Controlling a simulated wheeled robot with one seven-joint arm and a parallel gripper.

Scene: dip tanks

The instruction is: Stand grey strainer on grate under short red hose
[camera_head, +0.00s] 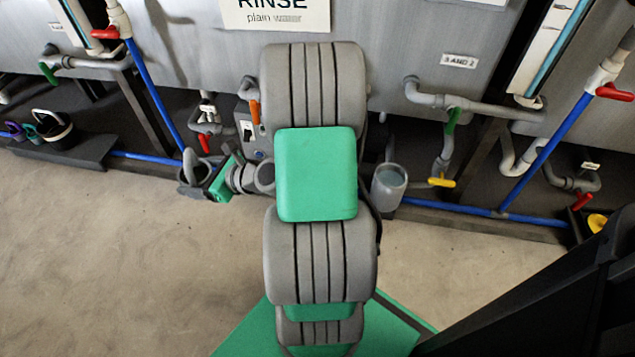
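My gripper (194,176) is left of centre, low in front of the tanks, pointing left. Dark grey shapes show at its fingers; I cannot tell whether they are only fingers or a held thing. A grey, round, open-topped vessel (389,188) stands upright right of my arm, by the dark ledge at the tank foot; it may be the grey strainer, but no holes can be made out. A short red piece (205,144) hangs below a pipe fitting just above my gripper; I cannot tell if it is a hose or a handle. No grate can be made out clearly.
Pipes with a yellow handle (441,182) and a green handle (452,120) stick out at right. My arm hides the middle. The floor (120,250) at left is clear.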

